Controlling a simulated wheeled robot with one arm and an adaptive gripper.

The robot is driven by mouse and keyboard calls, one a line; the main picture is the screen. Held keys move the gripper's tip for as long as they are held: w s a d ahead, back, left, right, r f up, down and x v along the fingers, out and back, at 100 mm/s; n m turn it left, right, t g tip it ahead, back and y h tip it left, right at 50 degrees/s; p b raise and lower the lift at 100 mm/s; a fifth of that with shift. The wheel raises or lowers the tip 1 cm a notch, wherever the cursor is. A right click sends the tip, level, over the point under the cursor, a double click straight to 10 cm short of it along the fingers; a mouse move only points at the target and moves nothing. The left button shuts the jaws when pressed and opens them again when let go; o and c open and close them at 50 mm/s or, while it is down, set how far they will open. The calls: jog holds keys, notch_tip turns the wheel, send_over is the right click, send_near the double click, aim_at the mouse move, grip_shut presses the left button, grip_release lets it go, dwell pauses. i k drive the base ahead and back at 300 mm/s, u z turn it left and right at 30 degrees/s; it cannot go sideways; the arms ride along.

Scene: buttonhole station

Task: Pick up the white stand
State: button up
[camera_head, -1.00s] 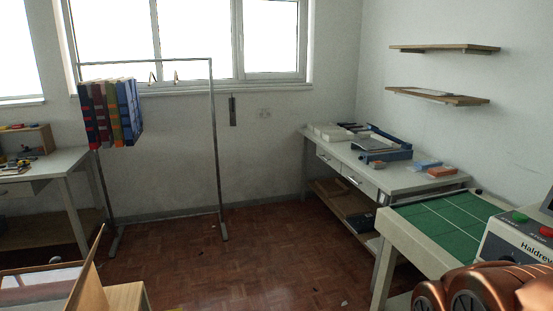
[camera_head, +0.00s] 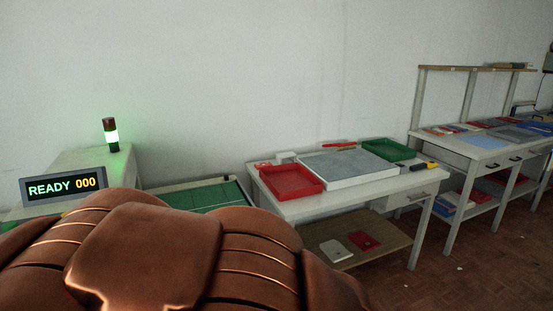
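I cannot make out for sure a white stand in the head view. A small white block (camera_head: 286,157) sits at the back of the middle table, behind the red tray (camera_head: 291,181); it is too small to tell what it is. A pale white item (camera_head: 336,250) lies flat on the table's lower shelf, beside a red one. My copper-coloured arm fills the lower left of the view. My gripper is not in view.
The middle table (camera_head: 292,208) also bears a white-framed grey board (camera_head: 350,182) and a green tray (camera_head: 390,149). A green-topped table, a READY display (camera_head: 62,186) and a lit signal lamp (camera_head: 111,135) stand left. Another bench (camera_head: 482,152) stands right. Floor shows clear at lower right.

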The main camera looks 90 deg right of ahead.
aim_at(291, 154)
jog(key=z, duration=4.45)
jog(key=i, duration=4)
jog(key=u, duration=0.8)
